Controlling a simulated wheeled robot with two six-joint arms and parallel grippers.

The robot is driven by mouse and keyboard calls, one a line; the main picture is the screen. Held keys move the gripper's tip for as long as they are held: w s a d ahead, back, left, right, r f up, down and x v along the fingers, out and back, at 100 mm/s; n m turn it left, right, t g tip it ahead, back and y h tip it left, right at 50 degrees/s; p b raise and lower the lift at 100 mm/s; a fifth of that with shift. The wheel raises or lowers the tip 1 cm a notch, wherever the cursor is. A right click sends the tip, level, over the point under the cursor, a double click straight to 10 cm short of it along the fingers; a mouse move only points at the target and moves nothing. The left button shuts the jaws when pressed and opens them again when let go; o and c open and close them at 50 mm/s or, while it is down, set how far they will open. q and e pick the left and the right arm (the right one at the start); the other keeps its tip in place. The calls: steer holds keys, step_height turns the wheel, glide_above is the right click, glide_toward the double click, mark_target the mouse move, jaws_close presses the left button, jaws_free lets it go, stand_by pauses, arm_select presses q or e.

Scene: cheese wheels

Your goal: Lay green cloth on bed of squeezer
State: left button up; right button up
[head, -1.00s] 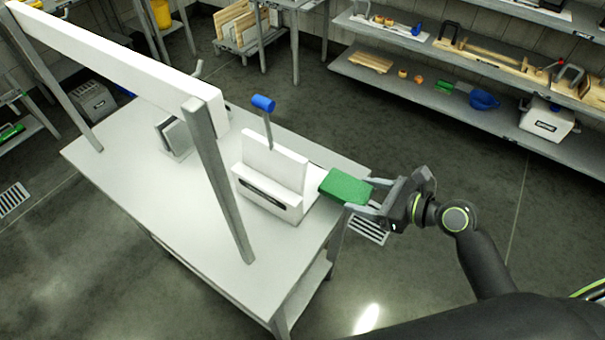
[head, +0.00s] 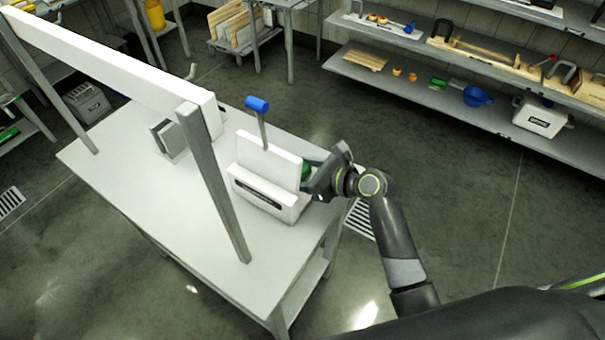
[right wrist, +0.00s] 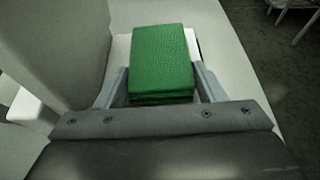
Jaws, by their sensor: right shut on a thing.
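The green cloth (right wrist: 162,62) is a folded rectangular block between the two fingers of my right gripper (right wrist: 162,88) in the right wrist view. The squeezer (head: 268,182) is a white device with an upright plate and a blue-tipped lever (head: 257,104), on the table. In the head view my right gripper (head: 308,172) is at the squeezer's right side, behind its upright plate, and only a sliver of the cloth (head: 305,170) shows. The white bed (right wrist: 122,48) shows around the cloth in the wrist view; I cannot tell whether the cloth touches it. My left gripper is not in view.
The squeezer stands near the right edge of the grey table (head: 165,205). A grey post (head: 212,180) and a long white beam (head: 110,62) rise left of it. Shelves (head: 450,105) with tools stand at the back right. Open floor lies between them and the table.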

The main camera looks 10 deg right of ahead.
steer(key=shift+f, duration=0.5)
steer(key=shift+f, duration=0.1)
steer(key=o, duration=1)
steer(key=shift+s+d+r, duration=0.2)
steer(key=shift+d+r, duration=0.05)
steer(key=v, duration=1.1)
steer(key=shift+s+d+p, duration=0.1)
steer(key=shift+s+p, duration=0.1)
steer(key=shift+p, duration=0.1)
